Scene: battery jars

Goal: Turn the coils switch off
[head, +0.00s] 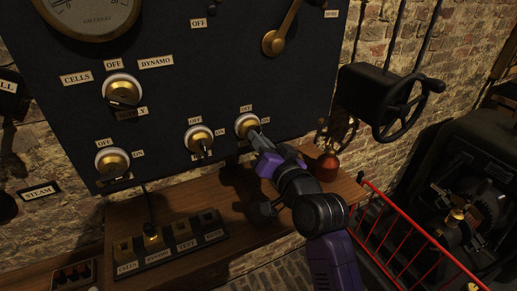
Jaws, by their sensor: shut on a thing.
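A brass rotary switch (247,124) with a white rim sits at the lower right of the dark panel (200,80). OFF shows above it and ON to its right. My gripper (259,138) is at this switch's lower right edge, shut on its handle. The fingertips and arm hide most of the handle and any name plate below, so I cannot read whether it is the coils switch. A like switch (199,138) stands to its left with its dark handle pointing down. Another (112,161) is at the panel's lower left.
A larger supply switch (122,90) and a brass lever (282,32) are higher on the panel. A wooden shelf (188,200) below bears a labelled block (168,245) and a red-based lamp (327,166). A black handwheel (408,105) and red railing (405,232) are at right.

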